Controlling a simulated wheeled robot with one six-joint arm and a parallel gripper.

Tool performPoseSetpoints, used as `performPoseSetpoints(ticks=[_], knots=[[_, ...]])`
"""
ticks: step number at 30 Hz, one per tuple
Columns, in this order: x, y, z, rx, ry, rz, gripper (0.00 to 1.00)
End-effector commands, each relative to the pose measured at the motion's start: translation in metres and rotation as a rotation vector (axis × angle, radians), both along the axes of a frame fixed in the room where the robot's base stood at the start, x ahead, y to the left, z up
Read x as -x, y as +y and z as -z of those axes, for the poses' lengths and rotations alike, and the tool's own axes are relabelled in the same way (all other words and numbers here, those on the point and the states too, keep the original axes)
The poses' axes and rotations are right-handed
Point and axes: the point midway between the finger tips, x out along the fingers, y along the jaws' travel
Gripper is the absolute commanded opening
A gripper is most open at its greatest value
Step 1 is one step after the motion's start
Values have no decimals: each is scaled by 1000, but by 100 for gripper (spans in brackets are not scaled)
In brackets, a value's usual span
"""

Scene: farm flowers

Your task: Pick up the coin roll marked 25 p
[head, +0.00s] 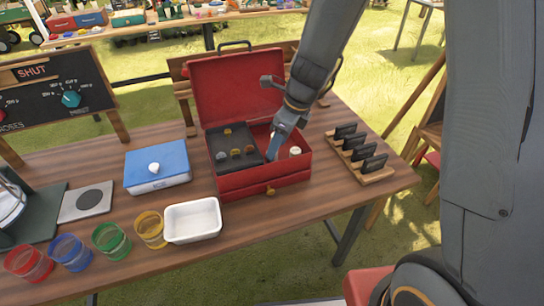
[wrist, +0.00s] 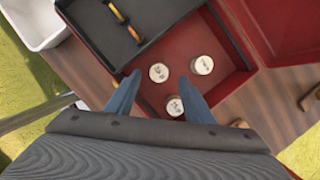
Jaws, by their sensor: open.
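Three white coin rolls stand on end in the red bottom of the open cash box (head: 262,180). In the wrist view one roll (wrist: 159,72) is just beyond the fingertips, one roll (wrist: 202,65) is to its right, and one roll (wrist: 175,106) is nearer, between the fingers. Their top marks are too small to read, so I cannot tell which is 25 p. In the head view one roll (head: 295,151) shows right of my gripper (head: 273,152). My gripper (wrist: 158,80) is open, its blue fingers pointing down into the box, holding nothing.
A dark coin tray (head: 234,157) fills the box's left side, and the raised red lid (head: 235,88) stands behind. A blue-lidded box (head: 157,166) and white tub (head: 192,220) are left; a wooden rack (head: 360,161) of black cards is right.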

Motion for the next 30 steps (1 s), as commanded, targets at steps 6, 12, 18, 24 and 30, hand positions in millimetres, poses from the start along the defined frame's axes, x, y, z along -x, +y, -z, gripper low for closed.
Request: performPoseSetpoints(ticks=[6,12,18,24,30], knots=[[-3,10,27,0,3,-1,48],[-4,11,32,1,1,-2,48],[-4,11,31,1,1,-2,35],[-4,11,31,1,1,-2,1],[-4,11,31,0,-1,-2,0]])
